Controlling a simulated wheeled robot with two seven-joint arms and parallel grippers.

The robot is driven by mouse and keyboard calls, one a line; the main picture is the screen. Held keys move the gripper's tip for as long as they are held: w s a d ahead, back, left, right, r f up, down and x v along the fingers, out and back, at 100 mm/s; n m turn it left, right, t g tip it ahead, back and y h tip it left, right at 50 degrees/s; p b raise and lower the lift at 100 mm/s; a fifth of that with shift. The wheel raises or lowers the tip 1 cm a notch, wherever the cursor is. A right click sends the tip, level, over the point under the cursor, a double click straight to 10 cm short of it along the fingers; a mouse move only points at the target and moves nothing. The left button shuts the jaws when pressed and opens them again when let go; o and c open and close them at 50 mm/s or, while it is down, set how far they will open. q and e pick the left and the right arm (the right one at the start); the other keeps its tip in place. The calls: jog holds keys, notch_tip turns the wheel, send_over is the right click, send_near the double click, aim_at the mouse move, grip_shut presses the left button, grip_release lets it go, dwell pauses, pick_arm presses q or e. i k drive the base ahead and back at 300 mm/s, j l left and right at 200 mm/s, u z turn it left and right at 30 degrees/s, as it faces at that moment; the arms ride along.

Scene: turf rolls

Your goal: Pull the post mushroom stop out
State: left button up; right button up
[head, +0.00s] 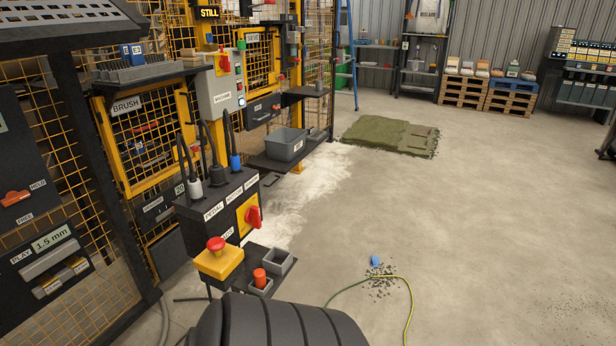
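The post mushroom stop (216,244) is a red round button on top of a yellow box (219,265), in the lower left-centre of the head view. Its cap stands above the yellow face; I cannot tell whether it is latched in or out. The box is just in front of a black control box (218,204) with labels, several plugged cables and a red rotary switch (253,217) on a yellow plate. Neither of my grippers is in view, so nothing is seen touching the stop.
A small shelf beside the stop holds grey bins (278,262) and a red cylinder (259,278). A dark ribbed shape fills the bottom edge. Yellow mesh guarding (152,150) stands behind. A green-yellow cable (398,282) and dark bits lie on the floor; the floor right is mostly clear.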

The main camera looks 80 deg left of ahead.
aim_at(216, 244)
jog(key=u, duration=0.5)
jog(key=l+u, duration=0.1)
jog(key=u, duration=0.35)
jog(key=k+u, duration=0.1)
jog(key=u, duration=0.9)
jog(key=k+u, duration=0.1)
jog(key=u, duration=0.85)
